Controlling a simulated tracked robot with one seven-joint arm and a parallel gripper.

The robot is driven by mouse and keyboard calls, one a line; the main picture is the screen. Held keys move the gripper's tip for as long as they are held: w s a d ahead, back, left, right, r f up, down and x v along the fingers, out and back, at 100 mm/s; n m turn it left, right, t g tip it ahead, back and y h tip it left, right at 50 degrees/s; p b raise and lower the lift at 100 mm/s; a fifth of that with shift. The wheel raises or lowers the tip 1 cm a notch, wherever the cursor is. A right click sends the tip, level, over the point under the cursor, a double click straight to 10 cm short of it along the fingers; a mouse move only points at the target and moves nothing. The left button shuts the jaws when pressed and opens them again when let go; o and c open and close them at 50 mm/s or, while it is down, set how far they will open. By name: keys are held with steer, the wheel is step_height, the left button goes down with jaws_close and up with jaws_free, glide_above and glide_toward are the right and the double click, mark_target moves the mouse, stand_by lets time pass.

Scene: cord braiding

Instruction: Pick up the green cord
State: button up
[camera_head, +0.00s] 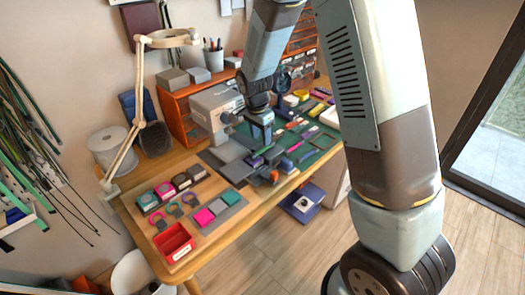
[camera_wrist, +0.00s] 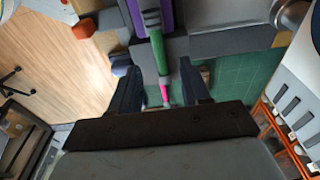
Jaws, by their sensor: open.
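The green cord (camera_wrist: 158,50) shows in the wrist view as a narrow green strip running down from a dark clip-like piece. A pink piece (camera_wrist: 165,95) is at its lower end. My gripper (camera_wrist: 160,84) is open, with one finger on each side of the cord's lower part and a gap to both sides. Whether the fingers are level with the cord or above it, I cannot tell. In the head view my gripper (camera_head: 262,138) points down over the grey work fixture on the table; the cord is too small there to tell apart.
A purple piece (camera_wrist: 167,14) borders the cord's upper part. Grey blocks and a green mat (camera_wrist: 236,90) lie close by. On the wooden table (camera_head: 222,240) are a red tray (camera_head: 174,244), a lamp (camera_head: 132,140) and a grey machine (camera_head: 215,108). An orange drawer cabinet (camera_head: 180,113) stands behind.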

mark_target(263, 148)
steer(key=shift+w+d+f, duration=0.15)
steer(key=shift+f, duration=1.15)
steer(key=shift+w+d+f, duration=0.1)
steer(key=shift+d+f, duration=0.05)
steer(key=shift+f, duration=1.1)
steer(key=shift+c, duration=0.5)
jaws_close()
